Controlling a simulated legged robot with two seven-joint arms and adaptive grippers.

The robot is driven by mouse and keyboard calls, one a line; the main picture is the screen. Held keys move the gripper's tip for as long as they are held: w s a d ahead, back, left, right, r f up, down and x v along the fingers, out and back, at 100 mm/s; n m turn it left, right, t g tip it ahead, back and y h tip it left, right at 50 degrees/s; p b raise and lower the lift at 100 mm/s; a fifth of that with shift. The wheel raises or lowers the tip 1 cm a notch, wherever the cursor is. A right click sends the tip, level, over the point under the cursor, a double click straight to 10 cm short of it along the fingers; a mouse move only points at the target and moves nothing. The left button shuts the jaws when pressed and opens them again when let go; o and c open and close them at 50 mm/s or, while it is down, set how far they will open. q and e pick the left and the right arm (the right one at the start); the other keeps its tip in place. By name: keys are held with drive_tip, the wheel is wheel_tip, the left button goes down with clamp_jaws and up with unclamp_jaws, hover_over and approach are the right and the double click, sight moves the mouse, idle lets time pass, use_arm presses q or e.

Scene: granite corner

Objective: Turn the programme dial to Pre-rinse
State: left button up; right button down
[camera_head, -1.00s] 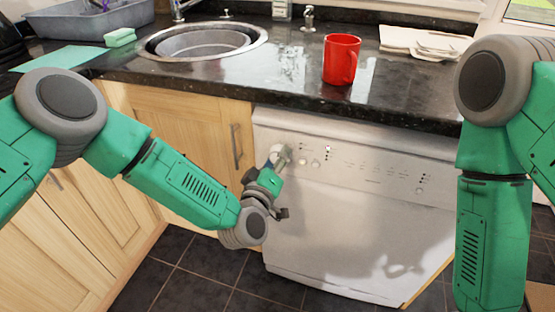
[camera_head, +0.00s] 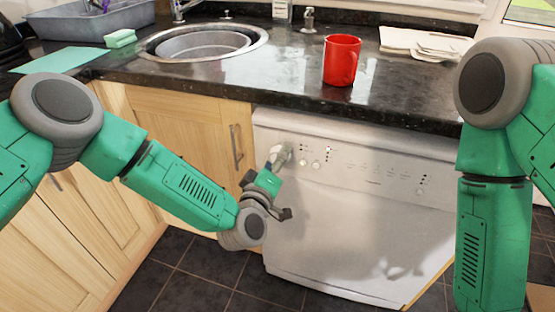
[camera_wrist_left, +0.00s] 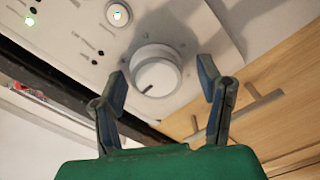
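The programme dial (camera_wrist_left: 156,72) is a round white knob with a dark pointer line, on the panel of the white dishwasher (camera_head: 350,225). In the left wrist view the pointer line points to the lower left. Small marks surround the dial, too small to read. My left gripper (camera_wrist_left: 161,85) is open, with one finger on each side of the dial and gaps showing between fingers and knob. In the head view my left gripper (camera_head: 280,160) is at the panel's left end and hides the dial. The right arm (camera_head: 492,210) hangs at the right; its gripper is out of view.
A button (camera_wrist_left: 117,14) and a lit green indicator (camera_wrist_left: 30,20) are beside the dial on the panel. A wooden cupboard door (camera_head: 190,140) with a metal handle (camera_head: 236,147) is left of the dishwasher. A red mug (camera_head: 341,60) stands on the dark worktop above.

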use_arm(q)
drive_tip(key=shift+s, duration=0.1)
drive_tip(key=v, duration=1.1)
drive_tip(key=shift+s, duration=0.35)
drive_tip(key=shift+a, duration=0.15)
